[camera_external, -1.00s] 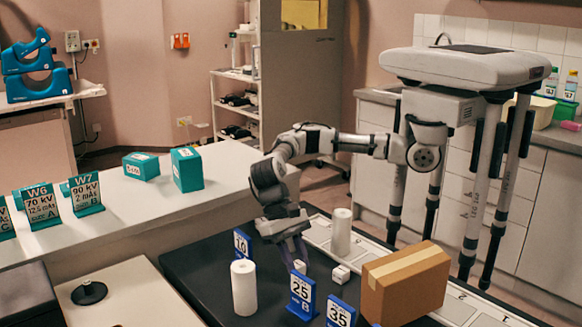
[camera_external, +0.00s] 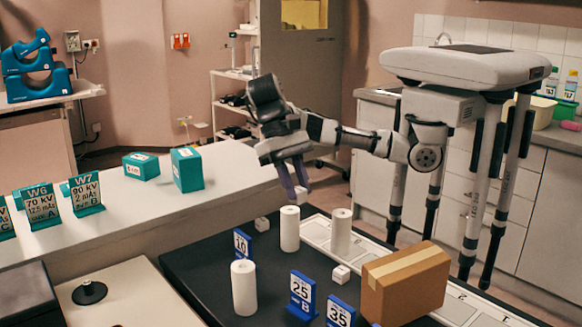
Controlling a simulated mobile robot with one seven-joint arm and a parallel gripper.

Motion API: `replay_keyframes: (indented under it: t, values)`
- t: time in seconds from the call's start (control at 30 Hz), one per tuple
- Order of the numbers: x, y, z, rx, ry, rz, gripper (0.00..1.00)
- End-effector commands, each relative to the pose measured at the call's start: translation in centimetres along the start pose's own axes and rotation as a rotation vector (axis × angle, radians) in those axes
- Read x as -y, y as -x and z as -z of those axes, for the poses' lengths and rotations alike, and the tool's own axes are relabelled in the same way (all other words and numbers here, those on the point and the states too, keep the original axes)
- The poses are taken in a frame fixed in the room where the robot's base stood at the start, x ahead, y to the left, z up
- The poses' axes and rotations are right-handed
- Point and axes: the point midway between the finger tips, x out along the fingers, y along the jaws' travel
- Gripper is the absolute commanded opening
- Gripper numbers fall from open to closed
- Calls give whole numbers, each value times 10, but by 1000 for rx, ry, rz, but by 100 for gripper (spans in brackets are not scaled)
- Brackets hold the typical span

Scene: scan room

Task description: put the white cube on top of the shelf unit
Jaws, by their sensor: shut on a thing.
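My gripper (camera_external: 294,186), with purple fingers pointing down, is shut on a small white cube (camera_external: 301,194). It holds the cube in the air, above the far part of the black table and near a white cylinder (camera_external: 290,230). The fingers partly hide the held cube. Two other small white cubes stand on the table, one at the far edge (camera_external: 262,224) and one left of the cardboard box (camera_external: 340,275). A white open shelf unit (camera_external: 213,105) stands against the back wall, well beyond my gripper. The door panel and my arm cover part of it.
Two more white cylinders (camera_external: 244,288) (camera_external: 341,232), blue number signs (camera_external: 302,294) and a cardboard box (camera_external: 404,288) stand on the black table (camera_external: 205,275). A pale counter (camera_external: 120,220) with teal boxes (camera_external: 187,169) lies between the table and the shelf unit.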

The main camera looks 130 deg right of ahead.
Motion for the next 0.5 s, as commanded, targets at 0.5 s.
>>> replay_keyframes:
  t: [0.5]
  values:
    - [14,65,59,2,-193,112,5]
